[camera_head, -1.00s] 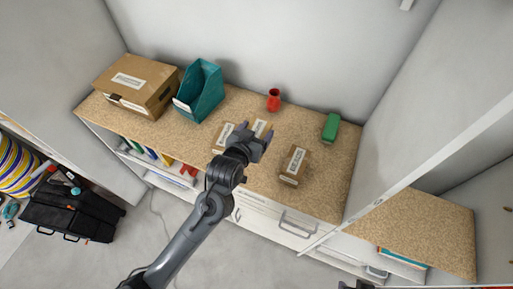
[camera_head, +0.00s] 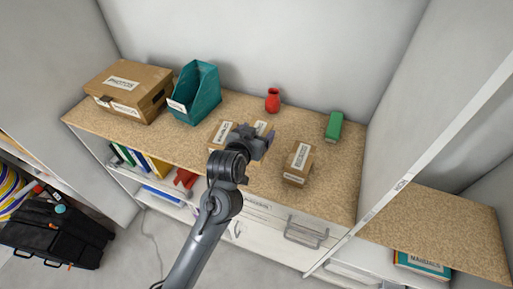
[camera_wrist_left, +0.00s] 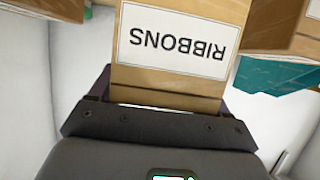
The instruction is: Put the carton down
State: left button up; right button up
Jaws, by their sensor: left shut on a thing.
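The carton (camera_wrist_left: 172,42) is a brown box with a white label reading RIBBONS, upside down in the left wrist view. In the head view only a small part of it (camera_head: 262,127) shows behind my left gripper (camera_head: 257,141). The gripper is shut on it; its dark jaws sit at either side of the carton in the wrist view. The carton is over the speckled tan worktop (camera_head: 330,190). Its lower part is hidden, so I cannot tell whether it touches the worktop. My right gripper is not in view.
One labelled carton (camera_head: 222,133) stands close left of the held one, another (camera_head: 298,163) to the right. A red vase (camera_head: 272,100) and green object (camera_head: 334,126) are behind. A teal file holder (camera_head: 195,93) and large box (camera_head: 128,91) stand left. The worktop's right part has free room.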

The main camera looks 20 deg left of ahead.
pick_arm(q)
jog(key=shift+f, duration=2.25)
jog(key=shift+f, duration=0.15)
jog(key=o, duration=1.5)
jog(key=shift+f, duration=0.1)
jog(key=shift+o, duration=0.2)
